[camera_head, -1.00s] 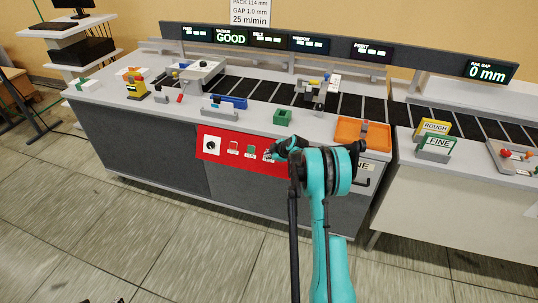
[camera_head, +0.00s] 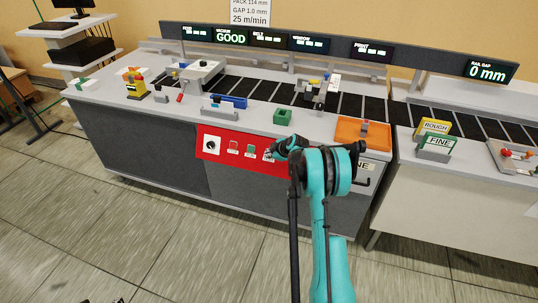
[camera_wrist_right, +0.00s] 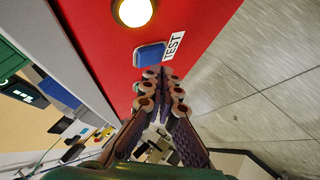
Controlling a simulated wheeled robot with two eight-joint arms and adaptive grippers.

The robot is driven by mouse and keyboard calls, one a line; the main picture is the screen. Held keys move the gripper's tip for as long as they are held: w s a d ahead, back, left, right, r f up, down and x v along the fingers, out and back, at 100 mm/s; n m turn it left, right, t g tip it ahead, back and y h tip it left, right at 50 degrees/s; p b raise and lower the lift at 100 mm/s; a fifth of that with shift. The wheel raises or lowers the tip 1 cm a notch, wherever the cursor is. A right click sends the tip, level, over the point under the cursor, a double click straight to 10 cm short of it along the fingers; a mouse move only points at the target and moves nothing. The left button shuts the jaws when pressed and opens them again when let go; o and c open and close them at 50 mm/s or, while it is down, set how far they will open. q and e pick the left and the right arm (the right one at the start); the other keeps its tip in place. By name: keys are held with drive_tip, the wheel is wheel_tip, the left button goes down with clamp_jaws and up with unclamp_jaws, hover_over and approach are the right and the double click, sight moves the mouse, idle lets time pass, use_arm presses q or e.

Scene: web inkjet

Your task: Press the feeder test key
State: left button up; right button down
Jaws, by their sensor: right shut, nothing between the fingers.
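The feeder test key is the blue key (camera_wrist_right: 150,55) beside a white TEST label (camera_wrist_right: 173,46) on the red panel in the wrist view. In the head view the red panel (camera_head: 222,155) is on the cabinet front, and my gripper covers most of its right end. My right gripper (camera_head: 273,152) is shut and empty in front of that end. In the wrist view its fingertips (camera_wrist_right: 158,82) point at the panel, close to the key's lower edge; I cannot tell if they touch it. Only small dark bits show at the head view's bottom left edge, perhaps my left gripper.
A lit round button (camera_wrist_right: 132,12) is near the key. The panel also has a dial (camera_head: 211,145), a red key (camera_head: 233,147) and a green key (camera_head: 250,150). An orange tray (camera_head: 350,132) and a green block (camera_head: 282,117) stand on the countertop above. The floor in front is clear.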

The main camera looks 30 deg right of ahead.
drive_tip(key=shift+w+d+f, duration=0.25)
drive_tip(key=shift+w+d, duration=0.05)
drive_tip(key=shift+d, duration=0.1)
idle(0.8)
idle(0.4)
drive_tip(key=shift+s+a+r, duration=0.35)
drive_tip(key=shift+s+a, duration=0.1)
drive_tip(key=shift+a, duration=0.1)
drive_tip(key=shift+s+a+r+p, duration=0.2)
drive_tip(key=shift+s+a+r, duration=0.4)
drive_tip(key=shift+s+a, duration=0.2)
drive_tip(key=shift+s+a+r+p, duration=0.15)
drive_tip(key=shift+s+a+r, duration=0.5)
drive_tip(key=shift+a, duration=0.25)
